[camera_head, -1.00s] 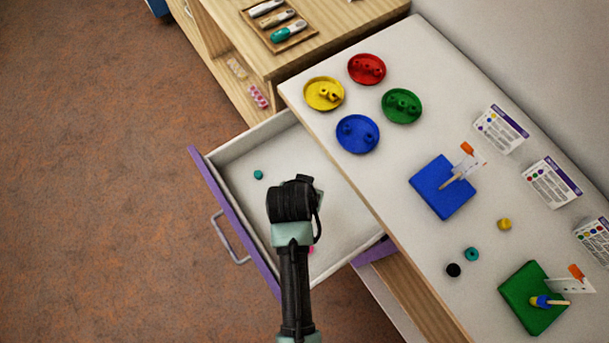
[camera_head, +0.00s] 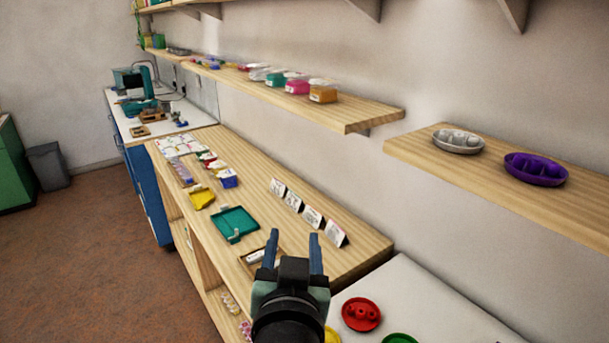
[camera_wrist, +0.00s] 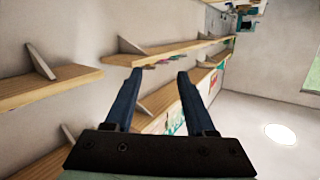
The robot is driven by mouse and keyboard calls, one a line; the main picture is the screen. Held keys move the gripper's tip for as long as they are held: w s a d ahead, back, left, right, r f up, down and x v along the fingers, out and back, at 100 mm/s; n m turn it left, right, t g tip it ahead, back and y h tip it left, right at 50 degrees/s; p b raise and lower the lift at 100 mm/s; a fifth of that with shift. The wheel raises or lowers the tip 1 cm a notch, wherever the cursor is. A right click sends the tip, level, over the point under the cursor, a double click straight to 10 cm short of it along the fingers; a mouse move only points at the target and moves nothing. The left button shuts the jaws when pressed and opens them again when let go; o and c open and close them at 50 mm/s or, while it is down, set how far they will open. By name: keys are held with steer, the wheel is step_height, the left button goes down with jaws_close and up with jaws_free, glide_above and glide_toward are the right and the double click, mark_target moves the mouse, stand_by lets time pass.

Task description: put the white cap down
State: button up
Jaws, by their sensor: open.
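My gripper (camera_head: 293,246) is raised in the lower middle of the head view, its two blue fingers spread with nothing between them. It also shows open and empty in the wrist view (camera_wrist: 159,80), against the wall and shelves. I cannot make out a white cap in either view. The open drawer is out of view.
A wooden bench (camera_head: 340,243) with cards, a teal tray (camera_head: 234,222) and a yellow tray (camera_head: 201,198) lies beyond my gripper. Wall shelves (camera_head: 335,112) hold lidded boxes and a purple dish (camera_head: 535,168). A red dish (camera_head: 361,314) sits on the white table (camera_head: 440,295).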

steer(key=s+r+t, duration=0.3)
steer(key=s+r, duration=0.1)
steer(key=r, duration=0.6)
steer(key=s+d+r+n+t, duration=0.1)
steer(key=s+r+t, duration=0.3)
steer(key=r, duration=0.7)
steer(key=s+r+t, duration=0.4)
steer(key=s+r, duration=0.2)
steer(key=r, duration=0.5)
steer(key=shift+d+r, duration=0.25)
steer(key=shift+d, duration=0.05)
